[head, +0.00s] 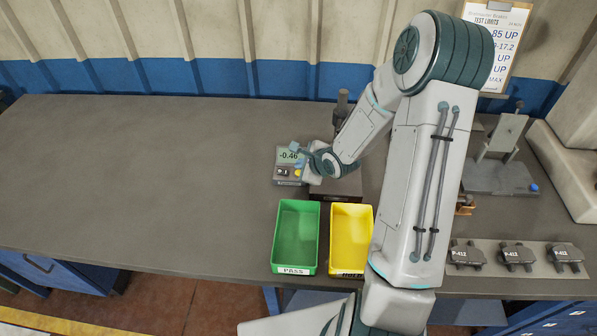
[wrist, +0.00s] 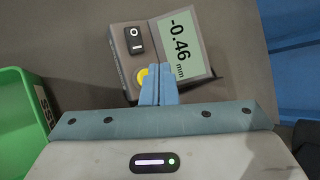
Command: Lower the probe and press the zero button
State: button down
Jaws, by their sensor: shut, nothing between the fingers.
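The gauge readout (head: 287,155) stands on the bench behind the green bin. Its screen (wrist: 180,45) reads -0.46 mm in the wrist view. It has a black switch marked with a white ring (wrist: 134,38) and a yellow button (wrist: 142,76). My gripper (wrist: 158,70) is shut and empty, its blue fingertips over the readout's face beside the yellow button and partly covering it. I cannot tell whether they touch it. In the head view, a dark post (head: 342,98) rises behind my arm above a dark base (head: 340,188). The probe itself is hidden by my arm.
A green PASS bin (head: 276,232) and a yellow bin (head: 368,235) stand in front, both empty. At right are a grey fixture (head: 500,178) with a blue knob and a tray (head: 487,258) of several P-412 brake pads. The left bench is clear.

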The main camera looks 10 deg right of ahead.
jog(key=shift+f, duration=0.4)
jog(key=shift+f, duration=0.45)
dwell(0.6)
jog(key=shift+r+p, duration=0.8)
jog(key=shift+r, duration=0.1)
notch_tip(320, 180, up, 5)
jog(key=p, duration=0.5)
dwell(1.4)
